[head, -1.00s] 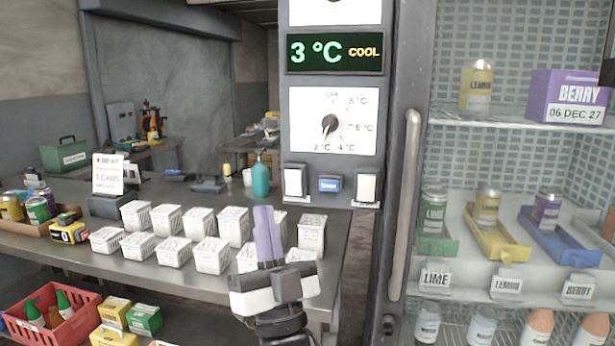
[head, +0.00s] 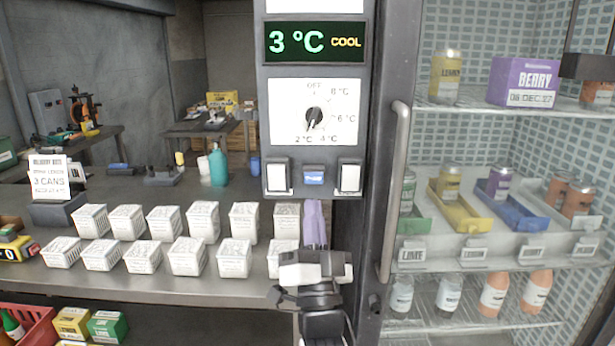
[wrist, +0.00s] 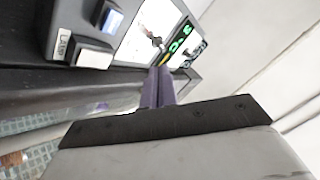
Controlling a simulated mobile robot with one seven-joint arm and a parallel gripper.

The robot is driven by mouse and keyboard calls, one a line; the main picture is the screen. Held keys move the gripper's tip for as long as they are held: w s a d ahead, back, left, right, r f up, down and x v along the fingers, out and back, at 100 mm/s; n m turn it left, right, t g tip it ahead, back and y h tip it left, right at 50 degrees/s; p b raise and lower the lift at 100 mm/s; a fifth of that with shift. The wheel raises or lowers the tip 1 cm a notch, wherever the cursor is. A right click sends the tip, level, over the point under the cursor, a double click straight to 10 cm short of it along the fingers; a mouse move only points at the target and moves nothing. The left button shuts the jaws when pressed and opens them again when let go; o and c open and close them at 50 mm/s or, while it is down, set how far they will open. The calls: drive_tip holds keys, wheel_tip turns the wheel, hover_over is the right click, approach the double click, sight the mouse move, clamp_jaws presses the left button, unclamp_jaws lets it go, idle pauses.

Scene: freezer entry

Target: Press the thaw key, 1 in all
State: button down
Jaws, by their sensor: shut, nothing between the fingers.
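The control panel (head: 335,186) stands beside the cabinet door. A small blue key (head: 314,175) sits low on it between two white keys; its lettering is too small to read. The blue key also shows in the wrist view (wrist: 112,21), near a white key (wrist: 93,53) labelled LAMP. The display (head: 316,41) reads 3 °C COOL, and the dial (head: 314,118) is below it. My gripper (head: 314,204) is shut and empty, its purple fingers upright and just below the panel in the head view. The wrist view shows the fingertips (wrist: 160,72) apart from the blue key.
The door handle (head: 394,190) runs vertically right of the panel. The glass-fronted cabinet holds cans, bottles and a BERRY box (head: 524,82). Several white tubs (head: 186,256) stand on the bench to the left, close to my gripper. A teal bottle (head: 218,167) stands farther back.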

sight(314, 177)
drive_tip(key=w+p, duration=0.1)
drive_tip(key=w, duration=0.7)
drive_tip(key=shift+w, duration=0.4)
drive_tip(key=shift+w, duration=0.15)
idle(1.9)
drive_tip(key=shift+w, duration=0.25)
drive_tip(key=shift+w, duration=0.5)
idle(0.6)
drive_tip(key=shift+s, duration=0.9)
